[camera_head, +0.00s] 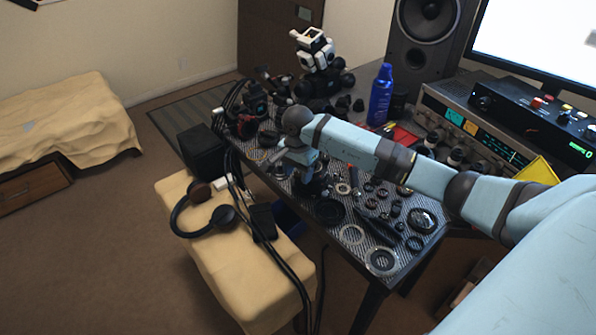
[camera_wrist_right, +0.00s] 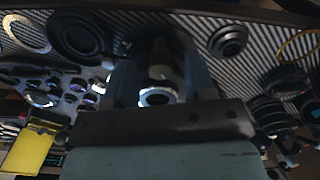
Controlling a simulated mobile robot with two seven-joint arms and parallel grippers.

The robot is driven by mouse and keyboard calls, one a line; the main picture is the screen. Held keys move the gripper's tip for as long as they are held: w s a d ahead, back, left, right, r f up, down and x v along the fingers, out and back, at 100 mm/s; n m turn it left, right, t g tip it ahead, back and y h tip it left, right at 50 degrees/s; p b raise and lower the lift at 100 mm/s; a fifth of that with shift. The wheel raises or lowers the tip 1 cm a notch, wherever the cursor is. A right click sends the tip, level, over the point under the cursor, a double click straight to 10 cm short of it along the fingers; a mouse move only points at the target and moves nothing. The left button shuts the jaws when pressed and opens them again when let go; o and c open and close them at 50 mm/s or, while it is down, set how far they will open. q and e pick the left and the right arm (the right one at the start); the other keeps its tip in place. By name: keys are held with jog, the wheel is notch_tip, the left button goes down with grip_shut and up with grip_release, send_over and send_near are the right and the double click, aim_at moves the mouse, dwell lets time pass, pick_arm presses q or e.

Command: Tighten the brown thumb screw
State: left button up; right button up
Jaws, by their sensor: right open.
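My right gripper (camera_head: 306,181) points down over the left part of the patterned work mat (camera_head: 352,262) in the head view. In the right wrist view, my right gripper (camera_wrist_right: 160,62) is open, with one finger on each side of a small upright part. That part has a dull brownish piece (camera_wrist_right: 160,73), which may be the brown thumb screw, and a shiny metal ring (camera_wrist_right: 157,97) nearer the camera. I cannot tell whether the fingers touch it. In the head view my arm and gripper hide this spot. My left gripper is in neither view.
Several lens rings, such as a large pale one (camera_head: 382,261), lie loose on the mat. A blue bottle (camera_head: 380,95) stands behind my right arm. A black-and-white device (camera_head: 314,50) stands at the back. A bench (camera_head: 240,268) with headphones (camera_head: 207,222) is left of the table.

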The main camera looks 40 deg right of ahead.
grip_shut()
jog(key=m, duration=0.3)
jog(key=shift+m, duration=2.3)
grip_release()
jog(key=shift+r, duration=0.15)
